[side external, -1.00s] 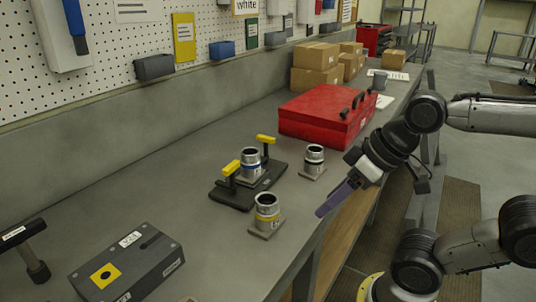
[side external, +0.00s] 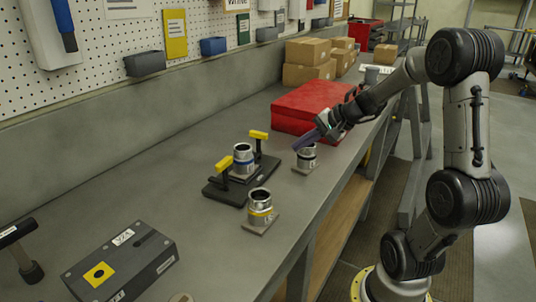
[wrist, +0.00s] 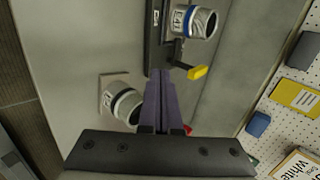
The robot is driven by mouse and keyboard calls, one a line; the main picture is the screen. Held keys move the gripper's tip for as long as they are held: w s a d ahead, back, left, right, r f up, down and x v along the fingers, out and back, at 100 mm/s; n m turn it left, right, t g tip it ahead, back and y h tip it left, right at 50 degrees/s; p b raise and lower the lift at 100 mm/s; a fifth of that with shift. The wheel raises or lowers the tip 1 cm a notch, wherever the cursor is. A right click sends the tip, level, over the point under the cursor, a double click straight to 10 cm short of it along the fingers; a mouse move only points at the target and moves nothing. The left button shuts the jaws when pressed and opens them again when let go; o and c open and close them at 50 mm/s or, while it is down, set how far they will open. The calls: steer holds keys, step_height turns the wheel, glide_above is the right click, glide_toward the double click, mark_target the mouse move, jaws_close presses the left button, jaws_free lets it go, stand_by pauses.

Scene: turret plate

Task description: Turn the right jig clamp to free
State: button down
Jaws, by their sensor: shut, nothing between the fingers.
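The jig is a black base plate (side external: 222,189) on the bench, with a metal cylinder with a blue band (side external: 243,158) on it. The right jig clamp has a yellow handle (side external: 259,135) on a black post; it shows in the wrist view (wrist: 198,72) beside the cylinder. The left clamp's yellow handle (side external: 224,166) is at the near-left end. My gripper (side external: 297,146) has purple fingers, shut and empty, above and close to the black-banded cylinder (side external: 306,158), right of the right clamp. In the wrist view the fingers (wrist: 162,86) point toward the jig, apart from the handle.
A yellow-banded cylinder (side external: 260,208) stands in front of the jig. A red toolbox (side external: 300,108) is behind my gripper, with cardboard boxes (side external: 309,60) beyond. A grey box with a yellow square (side external: 122,262) is at the near left.

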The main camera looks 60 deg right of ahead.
mark_target(256, 158)
steer(key=x, duration=1)
steer(key=shift+w, duration=1.3)
steer(key=shift+w+a+r, duration=0.1)
steer(key=shift+w, duration=0.5)
steer(key=shift+w+a+m+h, duration=0.15)
steer(key=shift+a+m+h, duration=0.05)
steer(key=shift+m+h, duration=0.3)
steer(key=shift+w+a+m+h, duration=0.2)
steer(key=shift+m+h, duration=0.2)
steer(key=shift+m, duration=0.2)
steer(key=shift+w+a+m+h, duration=0.1)
steer(key=shift+a+m+h, duration=0.05)
steer(key=shift+m+h, duration=0.2)
steer(key=shift+w+a+m+g+h, duration=0.15)
steer(key=shift+w+m+g+h, duration=0.1)
steer(key=shift+m+h, duration=0.45)
steer(key=shift+w+a+m+g+h, duration=0.2)
steer(key=shift+m+h, duration=0.25)
steer(key=shift+m, duration=0.4)
steer(key=shift+w, duration=0.1)
